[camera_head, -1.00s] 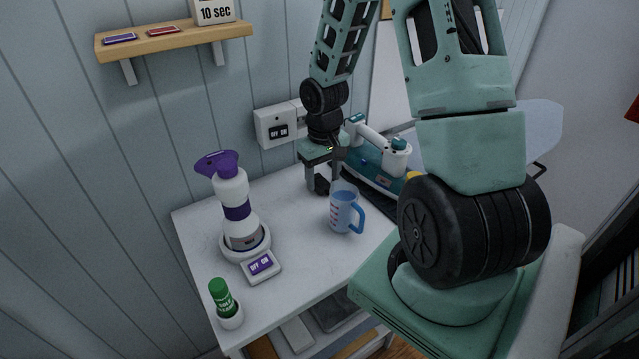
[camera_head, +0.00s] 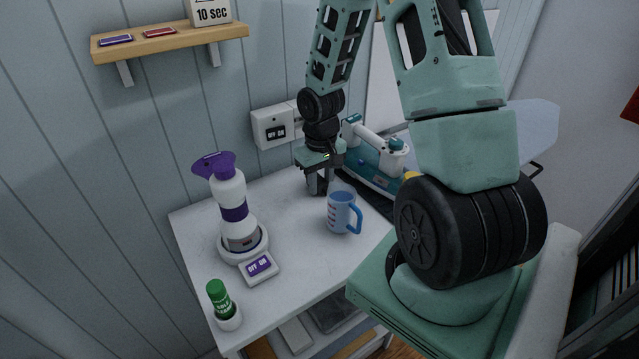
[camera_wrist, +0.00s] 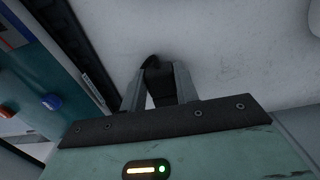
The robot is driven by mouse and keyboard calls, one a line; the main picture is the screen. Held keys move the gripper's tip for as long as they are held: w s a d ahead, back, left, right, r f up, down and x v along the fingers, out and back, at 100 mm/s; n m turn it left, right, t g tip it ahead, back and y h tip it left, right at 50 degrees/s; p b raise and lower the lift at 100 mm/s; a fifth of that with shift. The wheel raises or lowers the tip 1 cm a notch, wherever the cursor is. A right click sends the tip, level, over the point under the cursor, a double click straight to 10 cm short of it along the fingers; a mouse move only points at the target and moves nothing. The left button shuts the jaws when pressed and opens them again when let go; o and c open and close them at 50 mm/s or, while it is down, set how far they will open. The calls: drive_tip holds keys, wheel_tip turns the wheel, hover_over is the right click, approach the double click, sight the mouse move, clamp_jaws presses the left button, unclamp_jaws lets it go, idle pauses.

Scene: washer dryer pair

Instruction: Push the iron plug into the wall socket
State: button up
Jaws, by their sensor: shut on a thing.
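My gripper (camera_head: 318,188) is low over the white tabletop, between the wall and the blue measuring jug. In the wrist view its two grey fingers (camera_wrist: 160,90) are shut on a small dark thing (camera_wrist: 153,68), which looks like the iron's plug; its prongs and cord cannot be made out. The teal and white iron (camera_head: 378,160) rests to the right of the gripper, partly behind my arm. The wall socket (camera_head: 272,128) is a white box with an OFF/ON switch, up and to the left of the gripper. Its right part is hidden by my wrist.
The blue jug (camera_head: 342,210) stands close to the gripper's right. A purple and white bottle (camera_head: 233,205) on a round base, an OFF/ON switch box (camera_head: 259,268) and a green-capped bottle (camera_head: 221,305) are at left. A wooden shelf (camera_head: 170,42) is above.

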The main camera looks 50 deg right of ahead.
sight(321, 182)
wheel_tip(321, 182, up, 13)
drive_tip(key=p, duration=1.2)
drive_tip(key=shift+s+d, duration=0.3)
drive_tip(key=shift+s, duration=0.05)
drive_tip(key=shift+p, duration=0.3)
drive_tip(key=shift+w+d+p, duration=0.1)
drive_tip(key=shift+w+d, duration=0.1)
drive_tip(key=shift+w, duration=0.6)
drive_tip(key=shift+w+d+p, duration=0.15)
drive_tip(key=shift+w+d, duration=0.1)
drive_tip(key=shift+w, duration=0.55)
drive_tip(key=shift+w+d+p, duration=0.1)
drive_tip(key=shift+w+d, duration=0.1)
drive_tip(key=shift+w, duration=0.6)
drive_tip(key=shift+w+d+p, duration=0.2)
drive_tip(key=shift+w, duration=0.45)
drive_tip(key=shift+w+d+p, duration=0.15)
drive_tip(key=shift+w+p, duration=0.05)
drive_tip(key=shift+w, duration=0.4)
drive_tip(key=o, duration=1.1)
drive_tip(key=shift+c, duration=0.2)
